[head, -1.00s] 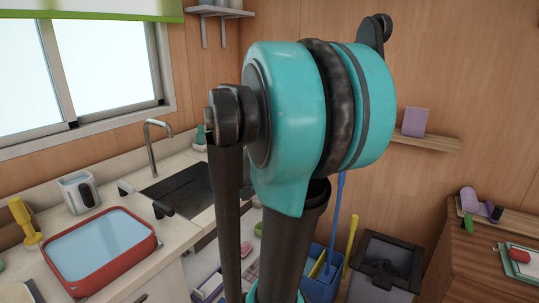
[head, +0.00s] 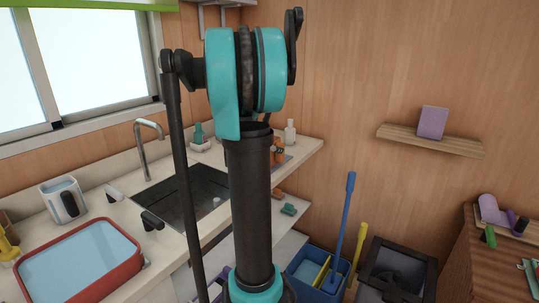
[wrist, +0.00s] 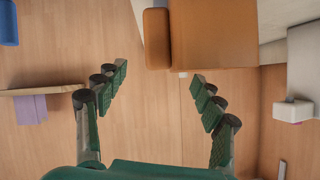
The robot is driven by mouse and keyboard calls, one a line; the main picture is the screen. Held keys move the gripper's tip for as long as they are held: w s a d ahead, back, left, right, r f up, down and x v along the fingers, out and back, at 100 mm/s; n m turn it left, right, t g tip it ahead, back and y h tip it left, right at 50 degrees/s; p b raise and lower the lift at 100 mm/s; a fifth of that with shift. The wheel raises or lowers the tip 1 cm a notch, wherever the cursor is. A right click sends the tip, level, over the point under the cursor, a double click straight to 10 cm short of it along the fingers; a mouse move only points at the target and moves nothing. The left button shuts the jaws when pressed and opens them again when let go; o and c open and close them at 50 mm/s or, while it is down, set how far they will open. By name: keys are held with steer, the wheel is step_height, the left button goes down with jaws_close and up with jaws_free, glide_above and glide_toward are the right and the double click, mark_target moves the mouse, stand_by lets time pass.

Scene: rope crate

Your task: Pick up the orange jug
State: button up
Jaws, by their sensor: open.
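The orange jug (wrist: 213,36) shows large at the top of the wrist view, cut off by the upper edge, with a smaller orange-brown part (wrist: 156,38) at its left. In the head view a small orange patch (head: 279,150) shows at the far end of the counter, mostly hidden behind my arm; it appears to be the jug. My gripper (wrist: 158,77) is open and empty in the wrist view, its fingers wide apart. The jug lies above the fingertips in that picture, not between them. The head view does not show my gripper.
A white bottle (head: 290,133) stands by the orange patch. The sink (head: 185,190), a faucet (head: 148,140) and a red tub (head: 125,278) are on the counter to the left. A wall shelf (head: 430,140) holds a purple box (head: 432,121). A blue-handled tool (head: 343,225) rises below.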

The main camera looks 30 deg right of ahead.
steer(key=shift+x, duration=3.7)
jaws_close()
